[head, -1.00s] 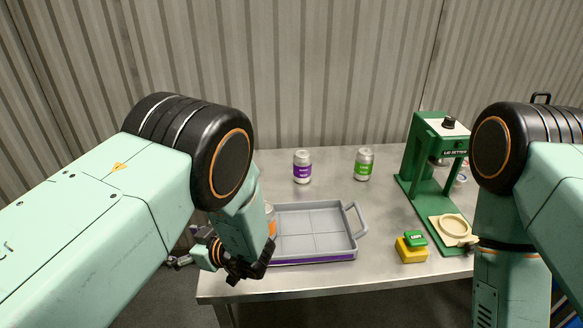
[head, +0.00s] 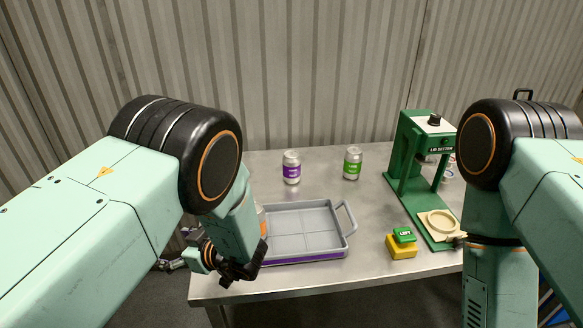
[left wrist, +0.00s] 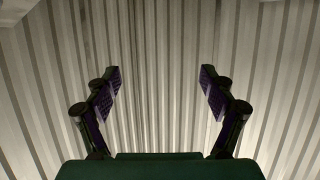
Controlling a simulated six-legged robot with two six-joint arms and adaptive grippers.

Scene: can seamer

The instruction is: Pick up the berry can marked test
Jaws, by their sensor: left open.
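A can with a purple label (head: 291,167) stands upright at the back of the metal table; its lettering is too small to read. A can with a green label (head: 352,162) stands upright to its right. An orange-labelled thing (head: 263,222) is mostly hidden behind my left arm, by the tray's left side. My left gripper (head: 240,272) is low at the table's front left edge, well in front of the purple can and apart from it. In the left wrist view its fingers (left wrist: 160,85) are spread wide, with only corrugated wall beyond. My right gripper is not visible.
A grey tray (head: 303,245) with a handle lies empty in the front middle of the table. A green lid seamer (head: 408,165) stands on the right, with a yellow block with a green top (head: 402,244) before it. Clear tabletop (head: 320,188) lies between tray and cans.

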